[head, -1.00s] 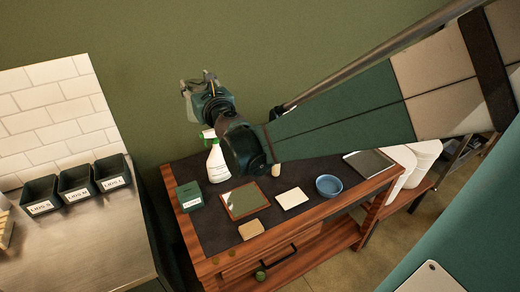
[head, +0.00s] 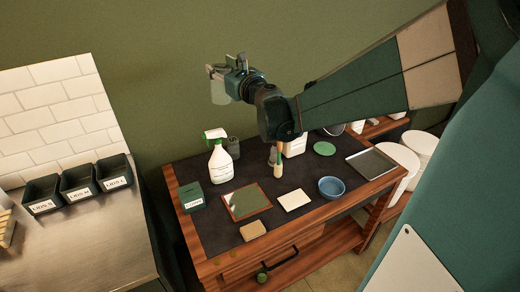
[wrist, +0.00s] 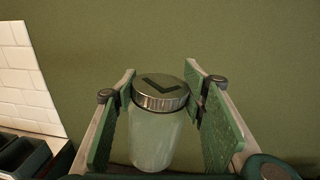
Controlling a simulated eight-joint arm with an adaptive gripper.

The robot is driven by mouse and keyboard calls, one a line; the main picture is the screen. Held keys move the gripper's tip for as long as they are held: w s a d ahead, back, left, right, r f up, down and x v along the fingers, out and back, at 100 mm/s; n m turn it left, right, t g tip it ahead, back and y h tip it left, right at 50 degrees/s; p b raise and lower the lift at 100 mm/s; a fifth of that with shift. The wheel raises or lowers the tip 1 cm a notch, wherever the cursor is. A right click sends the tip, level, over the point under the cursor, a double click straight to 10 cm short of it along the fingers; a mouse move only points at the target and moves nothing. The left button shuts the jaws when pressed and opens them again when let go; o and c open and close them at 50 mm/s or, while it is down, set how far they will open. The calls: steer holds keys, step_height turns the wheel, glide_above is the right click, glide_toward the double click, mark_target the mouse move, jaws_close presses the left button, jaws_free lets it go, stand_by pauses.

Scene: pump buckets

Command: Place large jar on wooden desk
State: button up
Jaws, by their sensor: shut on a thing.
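The large jar (wrist: 155,138) is pale and translucent, with a metal lid marked with a dark L. It stands upright between the green pads of my gripper (wrist: 160,90) in the wrist view. In the head view my gripper (head: 222,72) is shut on the jar (head: 219,92), up in front of the green wall, above and behind the desk's back-left part. The jar is clear of the desk surface. The wooden desk (head: 206,268) has a dark top and stands below; my arm hides part of its back edge.
The dark desktop holds a spray bottle (head: 221,163), a green box (head: 191,196), a framed panel (head: 245,201), a white tile (head: 294,199), a blue bowl (head: 331,187), a green disc (head: 324,148) and a grey tablet (head: 371,163). Lid bins (head: 80,185) stand on the steel counter at left.

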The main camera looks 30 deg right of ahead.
steer(key=s+d+n+y+b, duration=0.1)
steer(key=s+d+y, duration=0.1)
steer(key=d, duration=1.1)
steer(key=s+d+n+y, duration=0.1)
steer(key=s+d+n, duration=0.1)
steer(key=d, duration=1)
steer(key=s+d+n+g+y+b, duration=0.15)
steer(key=s+d+y, duration=0.25)
steer(key=s+d, duration=1.75)
step_height(320, 180, down, 26)
steer(key=shift+w+d+n+g, duration=0.25)
steer(key=shift+n+g, duration=0.1)
steer(key=shift+n, duration=0.1)
steer(key=shift+a, duration=0.1)
step_height(320, 180, down, 6)
steer(key=b, duration=0.1)
